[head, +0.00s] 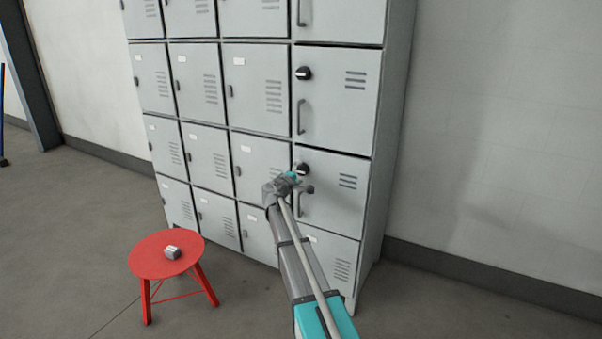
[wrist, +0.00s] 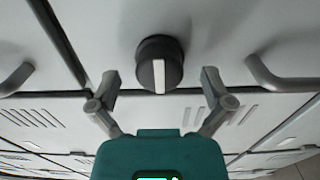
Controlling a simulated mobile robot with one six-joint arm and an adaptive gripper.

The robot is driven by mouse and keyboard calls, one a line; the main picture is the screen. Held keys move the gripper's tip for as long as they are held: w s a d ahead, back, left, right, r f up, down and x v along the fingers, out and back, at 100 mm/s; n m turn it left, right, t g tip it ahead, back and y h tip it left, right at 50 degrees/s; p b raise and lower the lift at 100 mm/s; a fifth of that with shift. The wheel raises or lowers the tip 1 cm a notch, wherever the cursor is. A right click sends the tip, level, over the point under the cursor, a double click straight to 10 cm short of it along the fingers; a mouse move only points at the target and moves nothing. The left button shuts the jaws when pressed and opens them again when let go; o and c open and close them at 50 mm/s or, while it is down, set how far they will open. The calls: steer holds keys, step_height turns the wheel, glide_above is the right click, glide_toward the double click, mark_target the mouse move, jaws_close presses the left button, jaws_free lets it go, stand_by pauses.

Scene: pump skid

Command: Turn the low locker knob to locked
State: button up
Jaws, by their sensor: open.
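The low locker knob (head: 302,169) is a black round knob on the lower of two knobbed doors, partly hidden by my gripper in the head view. In the wrist view the knob (wrist: 160,64) is seen close up, with a white pointer line that stands upright in the picture. My gripper (wrist: 160,77) is open, with one finger to each side of the knob and a visible gap on both sides. I cannot tell whether the fingertips reach the depth of the knob. In the head view my gripper (head: 297,183) is just in front of the door.
A second black knob (head: 304,73) is on the door above. A red stool (head: 165,255) with a small grey block (head: 172,252) stands at the left.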

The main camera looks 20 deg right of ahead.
steer(key=v, duration=1.1)
steer(key=shift+s+a, duration=0.1)
steer(key=shift+s, duration=0.1)
steer(key=s+a+f+m+g+y, duration=0.2)
steer(key=s+f+m+g+y, duration=0.15)
steer(key=s+f, duration=0.5)
steer(key=s+a+f+m+g+y, duration=0.3)
steer(key=s+f+g, duration=0.15)
steer(key=s, duration=0.65)
steer(key=s+a+f+g+y, duration=0.1)
steer(key=s+a+f+y, duration=0.15)
steer(key=s+a, duration=0.2)
steer(key=s+a+f+m+g+y, duration=0.1)
steer(key=s+a+y, duration=0.2)
steer(key=s+a, duration=0.15)
steer(key=s+a+f+g+y, duration=0.1)
steer(key=s+a+f+y, duration=0.15)
steer(key=s, duration=0.35)
step_height(320, 180, up, 36)
steer(key=p, duration=3.6)
steer(key=shift+w+a+r, duration=0.25)
steer(key=shift+w, duration=0.05)
